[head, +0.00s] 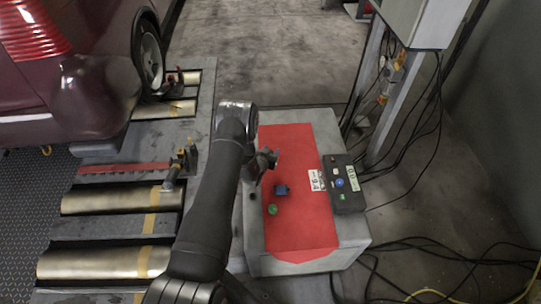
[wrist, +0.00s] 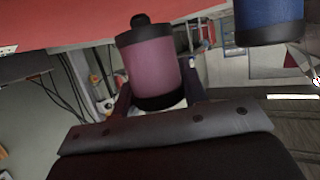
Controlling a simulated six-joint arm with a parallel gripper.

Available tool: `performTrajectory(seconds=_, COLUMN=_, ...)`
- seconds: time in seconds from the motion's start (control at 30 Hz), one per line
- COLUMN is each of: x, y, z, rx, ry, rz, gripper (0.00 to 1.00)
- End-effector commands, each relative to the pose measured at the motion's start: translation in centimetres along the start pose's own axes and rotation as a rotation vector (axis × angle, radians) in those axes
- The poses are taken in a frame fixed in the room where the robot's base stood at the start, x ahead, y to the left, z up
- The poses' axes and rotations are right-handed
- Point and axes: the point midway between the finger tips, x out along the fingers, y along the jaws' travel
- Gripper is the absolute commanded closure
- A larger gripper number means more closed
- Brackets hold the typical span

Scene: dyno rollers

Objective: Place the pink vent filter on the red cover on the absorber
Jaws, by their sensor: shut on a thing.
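The pink vent filter (wrist: 152,68), a pink cylinder with black end caps, is between the fingers of my gripper (wrist: 158,92) in the wrist view. My gripper is shut on it. In the head view my gripper (head: 266,161) is over the left part of the red cover (head: 305,225), and I cannot make out the pink filter there. The red cover lies on top of the pale grey absorber (head: 352,243). It also shows along the top of the wrist view (wrist: 60,25). I cannot tell the filter's height above the cover.
A blue filter (head: 281,190) and a green round piece (head: 272,210) stand on the cover, near my gripper. A dark control box (head: 345,190) lies at the absorber's right edge. The cover's front part is clear. Rollers and a dark red car (head: 70,90) are left.

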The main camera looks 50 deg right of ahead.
Motion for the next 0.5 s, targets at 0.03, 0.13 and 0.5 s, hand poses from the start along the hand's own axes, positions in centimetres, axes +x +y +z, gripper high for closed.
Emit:
performTrajectory(seconds=0.03, x=0.2, y=0.0, z=0.8, rx=0.0, ry=-0.002, rz=0.0, gripper=0.84)
performTrajectory(seconds=0.13, x=0.7, y=0.0, z=2.0, rx=0.0, ry=-0.001, rz=0.0, gripper=0.84)
performTrajectory(seconds=0.5, x=0.9, y=0.0, z=2.5, rx=0.0, ry=0.0, rz=0.0, gripper=0.84)
